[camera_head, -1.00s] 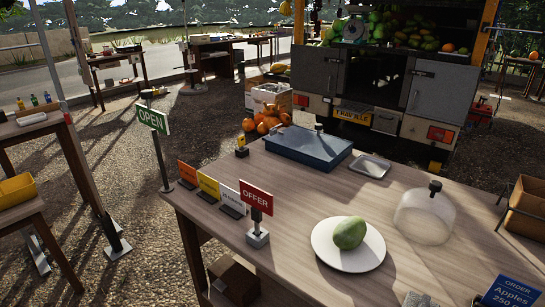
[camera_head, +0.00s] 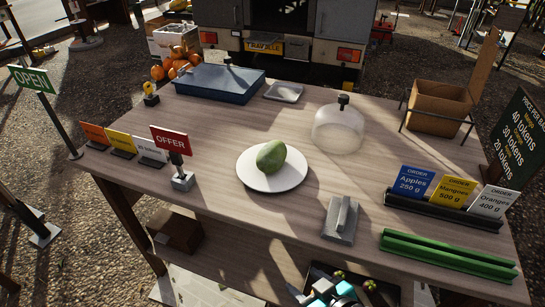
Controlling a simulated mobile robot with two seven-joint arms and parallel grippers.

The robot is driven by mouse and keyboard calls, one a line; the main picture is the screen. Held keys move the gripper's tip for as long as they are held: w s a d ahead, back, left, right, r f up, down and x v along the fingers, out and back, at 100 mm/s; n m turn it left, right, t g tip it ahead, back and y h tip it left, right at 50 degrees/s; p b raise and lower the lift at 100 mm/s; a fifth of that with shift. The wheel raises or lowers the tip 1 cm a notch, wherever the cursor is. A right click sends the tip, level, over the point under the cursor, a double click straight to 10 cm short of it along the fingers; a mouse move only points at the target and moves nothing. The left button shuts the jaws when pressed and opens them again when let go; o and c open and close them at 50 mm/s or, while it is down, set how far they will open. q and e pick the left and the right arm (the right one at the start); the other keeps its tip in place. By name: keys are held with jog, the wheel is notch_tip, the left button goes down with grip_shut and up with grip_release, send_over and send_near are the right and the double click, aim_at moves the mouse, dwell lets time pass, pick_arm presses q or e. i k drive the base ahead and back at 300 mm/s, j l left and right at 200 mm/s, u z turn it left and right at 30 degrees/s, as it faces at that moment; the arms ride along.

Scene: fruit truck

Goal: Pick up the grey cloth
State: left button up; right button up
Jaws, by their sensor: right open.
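The grey cloth (camera_head: 341,222) lies near the table's front edge, right of the middle. A raised ridge stands up along its middle. My right gripper (camera_head: 334,291) shows only in part at the bottom edge, as teal and dark pieces below the tabletop. It is open and apart from the cloth; I cannot see its fingers clearly. My left gripper is not in view.
A white plate (camera_head: 250,180) with a green mango (camera_head: 271,156) lies left of the cloth. A clear dome (camera_head: 338,130) stands behind it. Order signs (camera_head: 413,182) and green bars (camera_head: 445,255) are to the right. The tabletop around the cloth is clear.

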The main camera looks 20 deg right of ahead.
aim_at(339, 223)
jog(key=k+l+z, duration=0.1)
jog(key=z, duration=0.3)
jog(key=l+z, duration=0.3)
jog(key=z, duration=0.15)
